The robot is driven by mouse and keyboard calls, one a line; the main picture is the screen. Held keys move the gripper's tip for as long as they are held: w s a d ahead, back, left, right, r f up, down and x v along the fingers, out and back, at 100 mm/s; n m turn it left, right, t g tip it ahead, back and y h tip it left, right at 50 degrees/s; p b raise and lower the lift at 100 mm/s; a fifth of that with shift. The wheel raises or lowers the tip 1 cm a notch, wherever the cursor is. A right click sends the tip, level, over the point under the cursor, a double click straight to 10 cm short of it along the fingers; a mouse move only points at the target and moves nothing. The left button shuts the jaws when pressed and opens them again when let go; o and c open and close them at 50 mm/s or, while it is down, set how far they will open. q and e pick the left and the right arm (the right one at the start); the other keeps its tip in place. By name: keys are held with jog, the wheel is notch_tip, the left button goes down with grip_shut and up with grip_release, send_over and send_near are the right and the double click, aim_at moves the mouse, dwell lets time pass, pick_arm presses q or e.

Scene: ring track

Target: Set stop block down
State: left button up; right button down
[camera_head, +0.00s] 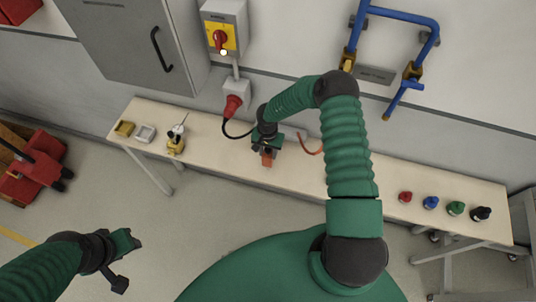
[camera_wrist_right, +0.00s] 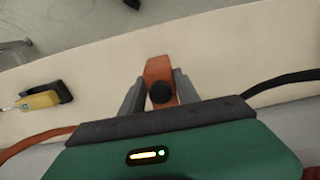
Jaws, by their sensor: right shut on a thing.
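The stop block is an orange piece with a round black knob; it sits between the two grey fingers of my right gripper in the right wrist view (camera_wrist_right: 158,70). In the head view the block (camera_head: 267,160) shows small below my right gripper (camera_head: 267,150), over the middle of the pale bench (camera_head: 225,150). My right gripper is shut on it. I cannot tell whether the block touches the bench top. My left gripper (camera_head: 125,262) is at the lower left, over the floor and away from the bench, with its fingers apart and empty.
A red plug (camera_head: 233,105) is on the wall behind.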

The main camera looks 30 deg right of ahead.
jog(key=f, duration=0.1)
jog(key=f+p, duration=0.1)
jog(key=f, duration=0.1)
jog(key=shift+w+a+f, duration=0.15)
jog(key=shift+w+f, duration=0.1)
jog(key=c, duration=0.9)
grip_release()
jog(key=shift+s, duration=0.2)
